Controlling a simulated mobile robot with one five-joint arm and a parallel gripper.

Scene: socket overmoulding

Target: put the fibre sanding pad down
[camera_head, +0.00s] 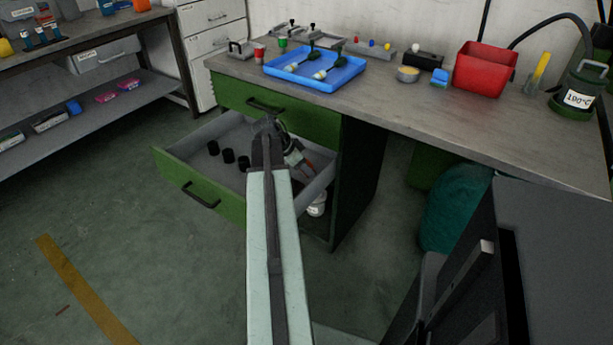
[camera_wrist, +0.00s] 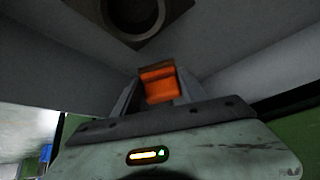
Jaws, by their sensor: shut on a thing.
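The fibre sanding pad, a small orange block (camera_wrist: 160,84), is between my gripper's fingers in the wrist view. My gripper (camera_wrist: 160,80) is shut on it. In the head view my gripper (camera_head: 308,168) is over the right part of an open green drawer (camera_head: 185,195) with a grey inside. I cannot tell whether the pad touches the drawer floor.
Several black cylinders (camera_head: 228,156) stand in the drawer's left part. A dark square piece with a round opening (camera_wrist: 135,18) lies ahead in the wrist view. The bench top (camera_head: 430,115) above holds a blue tray (camera_head: 340,82) and a red bin (camera_head: 484,70). A white tub (camera_head: 317,205) is below the drawer.

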